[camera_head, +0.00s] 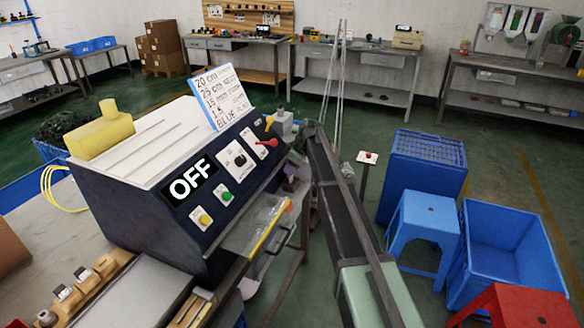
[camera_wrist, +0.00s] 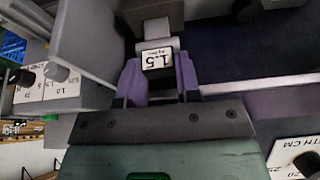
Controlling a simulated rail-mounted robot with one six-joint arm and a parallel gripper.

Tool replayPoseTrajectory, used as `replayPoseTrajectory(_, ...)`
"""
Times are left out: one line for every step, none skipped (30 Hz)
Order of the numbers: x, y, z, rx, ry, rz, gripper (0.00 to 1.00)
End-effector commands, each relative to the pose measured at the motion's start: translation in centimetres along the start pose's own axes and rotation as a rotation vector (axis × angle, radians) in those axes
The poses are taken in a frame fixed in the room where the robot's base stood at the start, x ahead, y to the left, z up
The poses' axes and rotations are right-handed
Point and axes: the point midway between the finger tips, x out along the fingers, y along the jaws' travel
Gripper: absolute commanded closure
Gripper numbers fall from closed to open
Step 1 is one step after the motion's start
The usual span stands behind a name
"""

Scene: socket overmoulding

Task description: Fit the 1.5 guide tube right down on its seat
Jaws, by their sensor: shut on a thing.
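The 1.5 guide tube (camera_wrist: 158,58) shows in the wrist view as a small grey piece with a white label reading 1.5. My gripper (camera_wrist: 158,72) is shut on it, with a purple finger on each side. A grey block (camera_wrist: 157,28) lies just beyond the tube in the picture. I cannot tell whether the tube touches that block or how deep it sits. In the head view my gripper is mostly hidden beside the machine, and the tube cannot be made out there.
The dark machine (camera_head: 190,203) with an OFF display stands left of my arm. A clear tray (camera_head: 258,222) juts from its front. In the wrist view, a grey wall (camera_wrist: 88,45) is close on the left. Blue crates (camera_head: 510,240) and a blue stool (camera_head: 424,212) stand right.

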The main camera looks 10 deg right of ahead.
Motion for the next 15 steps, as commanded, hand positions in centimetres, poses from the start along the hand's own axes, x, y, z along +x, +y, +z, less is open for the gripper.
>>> replayPoseTrajectory(0.2, 0.0, 0.1, 0.000, 0.000, 0.000, 0.92)
replayPoseTrajectory(0.3, 0.0, 0.1, 0.000, 0.000, 0.000, 0.92)
replayPoseTrajectory(0.4, 0.0, 0.2, 0.000, 0.000, 0.000, 0.92)
replayPoseTrajectory(0.5, 0.0, 0.2, 0.000, 0.000, 0.000, 0.92)
replayPoseTrajectory(0.5, 0.0, 0.2, 0.000, 0.000, 0.000, 0.92)
replayPoseTrajectory(0.6, 0.0, 0.3, 0.000, 0.000, 0.000, 0.92)
replayPoseTrajectory(0.7, 0.0, 0.3, 0.000, 0.000, 0.000, 0.92)
replayPoseTrajectory(0.8, 0.0, 0.3, 0.000, 0.000, 0.000, 0.92)
replayPoseTrajectory(0.9, 0.0, 0.4, 0.000, 0.000, 0.000, 0.92)
replayPoseTrajectory(0.9, 0.0, 0.4, 0.000, 0.000, 0.000, 0.92)
replayPoseTrajectory(1.0, 0.0, 0.4, 0.000, 0.000, 0.000, 0.92)
replayPoseTrajectory(1.1, 0.0, 0.5, 0.000, 0.000, 0.000, 0.92)
replayPoseTrajectory(1.2, 0.0, 0.5, 0.000, 0.000, 0.000, 0.92)
replayPoseTrajectory(1.2, 0.0, 0.5, 0.000, 0.000, 0.000, 0.92)
replayPoseTrajectory(1.3, 0.0, 0.6, 0.000, 0.000, 0.000, 0.92)
